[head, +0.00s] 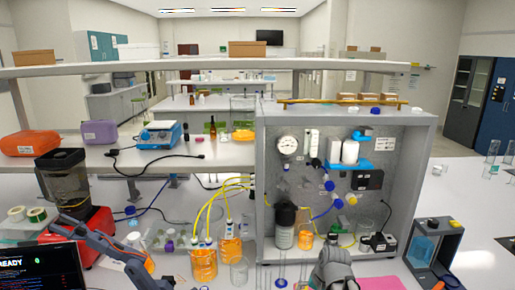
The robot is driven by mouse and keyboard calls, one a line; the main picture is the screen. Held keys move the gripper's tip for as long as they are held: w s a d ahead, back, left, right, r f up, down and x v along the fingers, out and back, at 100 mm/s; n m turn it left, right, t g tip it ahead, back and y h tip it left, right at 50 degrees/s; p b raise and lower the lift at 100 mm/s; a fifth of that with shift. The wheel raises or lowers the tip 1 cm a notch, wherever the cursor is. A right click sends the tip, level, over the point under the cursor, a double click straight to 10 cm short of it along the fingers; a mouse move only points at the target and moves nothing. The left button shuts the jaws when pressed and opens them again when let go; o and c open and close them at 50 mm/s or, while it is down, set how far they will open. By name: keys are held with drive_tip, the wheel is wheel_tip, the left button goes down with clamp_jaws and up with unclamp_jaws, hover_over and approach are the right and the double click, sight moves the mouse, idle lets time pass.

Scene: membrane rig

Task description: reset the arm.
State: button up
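A grey rounded part at the bottom edge, right of the middle, looks like a link of my arm (335,268). It shows in front of the rig's lower edge, and the rest of it is cut off by the frame. I cannot make out any gripper fingers on it. A dark jointed piece (105,248) reaches in at the lower left, beside a red-based machine. I cannot tell whether it is part of me.
The grey membrane rig (434,140) with gauge, tubing and bottles stands in the middle right. Orange-filled beakers (203,264) with yellow tubes stand left of it. A pink sheet (382,283) and a dark open-fronted box (432,250) lie at the right. The far-right bench is mostly clear.

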drive_tip(key=s+f+n+g+h, duration=0.1)
drive_tip(key=s+n+g+h, duration=0.1)
drive_tip(key=s+n, duration=0.2)
drive_tip(key=shift+s+d+h, duration=0.25)
drive_tip(key=shift+s+h, duration=0.15)
drive_tip(key=shift+s, duration=0.6)
